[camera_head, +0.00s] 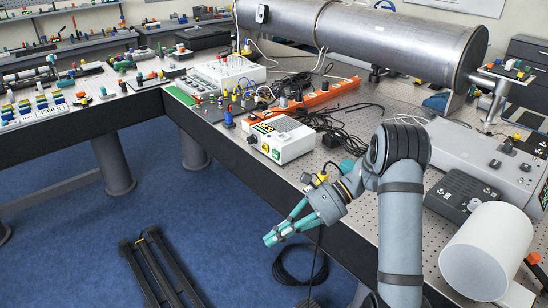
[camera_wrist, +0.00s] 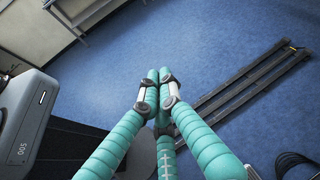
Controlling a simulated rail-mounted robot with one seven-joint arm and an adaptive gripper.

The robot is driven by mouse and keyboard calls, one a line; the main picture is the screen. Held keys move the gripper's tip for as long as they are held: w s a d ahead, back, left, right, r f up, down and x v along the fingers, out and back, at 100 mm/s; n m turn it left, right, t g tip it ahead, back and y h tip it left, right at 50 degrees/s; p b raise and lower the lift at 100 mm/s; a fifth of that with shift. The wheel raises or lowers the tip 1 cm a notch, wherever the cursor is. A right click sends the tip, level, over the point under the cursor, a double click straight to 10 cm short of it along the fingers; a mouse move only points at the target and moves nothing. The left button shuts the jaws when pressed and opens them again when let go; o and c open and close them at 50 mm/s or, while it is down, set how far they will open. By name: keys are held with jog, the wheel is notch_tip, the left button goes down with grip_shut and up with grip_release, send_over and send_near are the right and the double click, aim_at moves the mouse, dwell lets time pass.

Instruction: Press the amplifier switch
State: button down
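A white box (camera_head: 281,138) that looks like the amplifier stands near the front edge of the perforated table in the head view. Its front has a green switch (camera_head: 276,154) and a small orange part (camera_head: 265,147) beside it. My gripper (camera_head: 268,238) is beyond the table edge, over the blue floor, in front of and below the box in the picture, and apart from it. Its teal fingers are brought together at the tips with nothing visible between them. The wrist view shows the fingertips (camera_wrist: 157,76) meeting above the floor. The switch cannot be made out in the wrist view.
A large metal pipe (camera_head: 370,37) lies along the back of the table. An orange power strip (camera_head: 305,101) and black cables lie behind the box. A black metal frame (camera_head: 160,268) lies on the floor.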

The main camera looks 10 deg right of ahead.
aim_at(275, 155)
jog(key=w+d+f+n+t+h+b, duration=0.1)
jog(key=w+f+n+t+h+b, duration=0.2)
jog(key=w+f, duration=0.45)
jog(key=w+d+f+n+h, duration=0.1)
jog(key=w+f+n+h, duration=0.25)
jog(key=f, duration=0.75)
jog(key=w+d+f+n+t+h+b, duration=0.25)
jog(key=w+n+t+h, duration=0.3)
jog(key=w, duration=0.85)
jog(key=w+a+r+n+t+h+b, duration=0.1)
jog(key=w+a+r+n+t+h, duration=0.1)
jog(key=w+r+t, duration=0.3)
jog(key=w+a+r+n+t+h+b, duration=0.1)
jog(key=w+a+r+n+t+h, duration=0.2)
jog(key=w+r, duration=0.3)
notch_tip(275, 155, up, 5)
jog(key=shift+a+r+n+t, duration=0.1)
jog(key=shift+a+n+t, duration=0.4)
jog(key=shift+n+t, duration=0.4)
jog(key=w+d, duration=0.4)
jog(key=d, duration=0.3)
jog(key=shift+d, duration=0.4)
